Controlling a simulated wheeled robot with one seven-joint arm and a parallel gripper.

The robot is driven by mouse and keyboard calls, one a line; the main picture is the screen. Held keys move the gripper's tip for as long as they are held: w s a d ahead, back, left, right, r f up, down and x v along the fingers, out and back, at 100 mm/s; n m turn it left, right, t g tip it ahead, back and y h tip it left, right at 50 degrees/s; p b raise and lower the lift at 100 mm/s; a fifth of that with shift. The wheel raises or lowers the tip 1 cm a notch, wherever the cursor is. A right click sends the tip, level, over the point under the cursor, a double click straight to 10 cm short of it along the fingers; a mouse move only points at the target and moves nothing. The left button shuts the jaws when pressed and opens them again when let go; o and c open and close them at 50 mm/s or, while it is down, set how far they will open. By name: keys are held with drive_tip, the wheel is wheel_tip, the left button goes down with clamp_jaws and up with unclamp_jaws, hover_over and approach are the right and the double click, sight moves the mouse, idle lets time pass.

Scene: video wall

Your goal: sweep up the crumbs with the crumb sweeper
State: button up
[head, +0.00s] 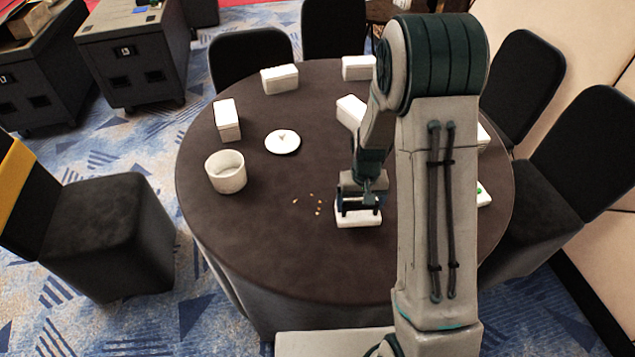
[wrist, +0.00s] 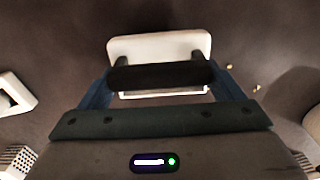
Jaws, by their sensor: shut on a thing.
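The crumb sweeper (head: 358,218) is a white block with a dark handle, at the near middle of the round table. My gripper (head: 360,199) is shut on its handle from above. In the wrist view the sweeper's white body (wrist: 155,47) shows beyond the black handle, which lies between the fingers of my gripper (wrist: 160,78). The sweeper is on the tabletop or just over it; I cannot tell which. Several small tan crumbs (head: 319,206) lie on the table just left of the sweeper. A few crumbs (wrist: 257,88) show at the right in the wrist view.
The dark round table (head: 260,240) carries a white bowl (head: 225,172), a white plate (head: 283,142) with a small bit on it, and several white boxes (head: 280,79). My arm hides part of the right side. Dark chairs (head: 105,235) stand around. The near tabletop is clear.

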drive_tip(key=s+a+r+n+p, duration=0.1)
drive_tip(key=s+a+r, duration=0.1)
drive_tip(key=a, duration=0.3)
drive_tip(key=s+a+r+n+p, duration=0.1)
drive_tip(key=s+a+r+p, duration=0.1)
drive_tip(key=a, duration=0.4)
drive_tip(key=shift+s+a+r, duration=0.15)
drive_tip(key=shift+s+r, duration=0.2)
